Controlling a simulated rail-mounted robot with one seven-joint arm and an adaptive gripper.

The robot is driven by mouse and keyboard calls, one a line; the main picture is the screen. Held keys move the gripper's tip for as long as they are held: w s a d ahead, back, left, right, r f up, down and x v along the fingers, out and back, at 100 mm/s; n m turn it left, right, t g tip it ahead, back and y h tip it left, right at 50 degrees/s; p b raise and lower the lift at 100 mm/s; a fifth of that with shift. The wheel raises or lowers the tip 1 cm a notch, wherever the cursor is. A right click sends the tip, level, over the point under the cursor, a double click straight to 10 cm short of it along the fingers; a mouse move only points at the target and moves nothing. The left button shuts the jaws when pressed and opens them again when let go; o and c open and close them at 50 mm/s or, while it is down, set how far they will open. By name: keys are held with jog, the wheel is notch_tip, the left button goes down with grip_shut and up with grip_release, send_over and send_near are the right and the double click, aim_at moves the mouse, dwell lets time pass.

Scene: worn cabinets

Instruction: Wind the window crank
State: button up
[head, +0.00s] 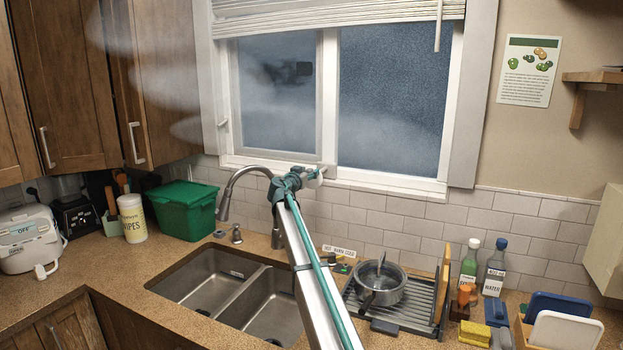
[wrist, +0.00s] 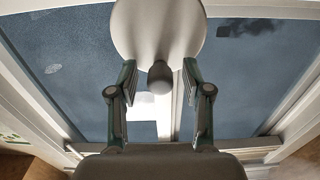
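The window crank shows in the wrist view as a pale rounded body (wrist: 160,25) with a darker grey knob (wrist: 160,77). In the head view a small pale part of it (head: 324,170) shows at the bottom of the window frame, mostly hidden by my gripper. My gripper (wrist: 158,68) has its two green-grey fingers apart, one on each side of the knob, with gaps visible between them and it. In the head view my gripper (head: 312,174) is at the sill, at the middle of the window (head: 392,100).
Below is the double sink (head: 205,287) with a tall faucet (head: 226,197) just left of my arm. A green bin (head: 183,212) stands farther left. A dish rack with a pot (head: 384,284) and bottles (head: 493,268) stand to the right. A blind (head: 330,18) hangs above.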

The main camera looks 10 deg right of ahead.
grip_shut()
jog(key=shift+f+b, duration=0.15)
jog(key=shift+b, duration=0.7)
jog(key=m+b, duration=0.1)
jog(key=b, duration=0.2)
jog(key=m+b, duration=0.1)
jog(key=b, duration=0.3)
jog(key=d+m+b, duration=0.1)
jog(key=m+b, duration=0.1)
jog(key=b, duration=0.2)
jog(key=shift+s+f, duration=0.2)
jog(key=shift+s, duration=0.15)
jog(key=shift+d+r+m+b, duration=0.15)
jog(key=shift+m+b, duration=0.25)
jog(key=shift+b, duration=0.4)
jog(key=shift+f+b, duration=0.2)
jog(key=shift+b, duration=0.5)
jog(key=m+b, duration=0.1)
jog(key=b, duration=0.1)
jog(key=m+b, duration=0.1)
jog(key=b, duration=0.2)
jog(key=m+b, duration=0.1)
jog(key=b, duration=0.1)
jog(key=shift+s+d+f, duration=0.25)
jog(key=m+b, duration=0.1)
jog(key=b, duration=0.3)
jog(key=shift+d+f, duration=0.1)
jog(key=shift+s+m, duration=0.1)
jog(key=shift+m, duration=0.3)
